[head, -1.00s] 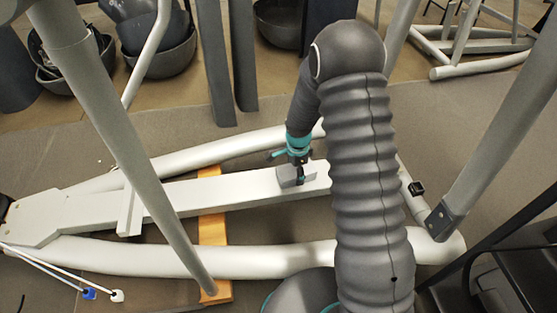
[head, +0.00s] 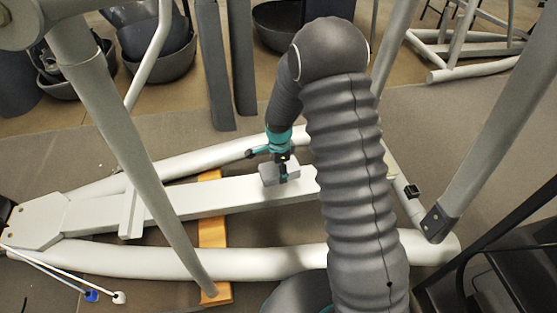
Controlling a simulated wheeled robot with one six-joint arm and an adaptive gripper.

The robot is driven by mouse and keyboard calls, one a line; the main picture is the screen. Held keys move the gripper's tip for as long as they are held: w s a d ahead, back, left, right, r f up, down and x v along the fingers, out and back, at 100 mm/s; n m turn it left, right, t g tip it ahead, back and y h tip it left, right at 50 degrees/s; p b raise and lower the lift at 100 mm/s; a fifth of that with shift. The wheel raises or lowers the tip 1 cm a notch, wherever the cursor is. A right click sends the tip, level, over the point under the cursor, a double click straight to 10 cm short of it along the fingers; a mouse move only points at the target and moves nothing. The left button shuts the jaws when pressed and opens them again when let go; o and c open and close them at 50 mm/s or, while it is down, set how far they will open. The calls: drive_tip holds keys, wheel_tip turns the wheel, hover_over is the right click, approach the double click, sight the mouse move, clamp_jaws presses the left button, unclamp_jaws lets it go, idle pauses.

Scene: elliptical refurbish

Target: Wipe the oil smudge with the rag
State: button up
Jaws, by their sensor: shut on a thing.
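My gripper (head: 283,178) is shut on a grey rag (head: 270,174), a small folded block. The rag is at the top of the white middle beam (head: 215,201) of the elliptical frame, seemingly touching it; the exact contact is hard to tell. My arm covers the right end of the beam. I cannot make out an oil smudge in this view; it may be under the rag or behind my arm.
White side tubes (head: 170,262) run along both sides of the beam, over an orange wooden block (head: 214,233). A slanted grey post (head: 130,150) crosses in front at the left. Another post (head: 490,125) stands at the right. Dark bins (head: 158,45) stand at the back.

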drive_tip(key=shift+r+p, duration=0.65)
drive_tip(key=shift+r, duration=1.15)
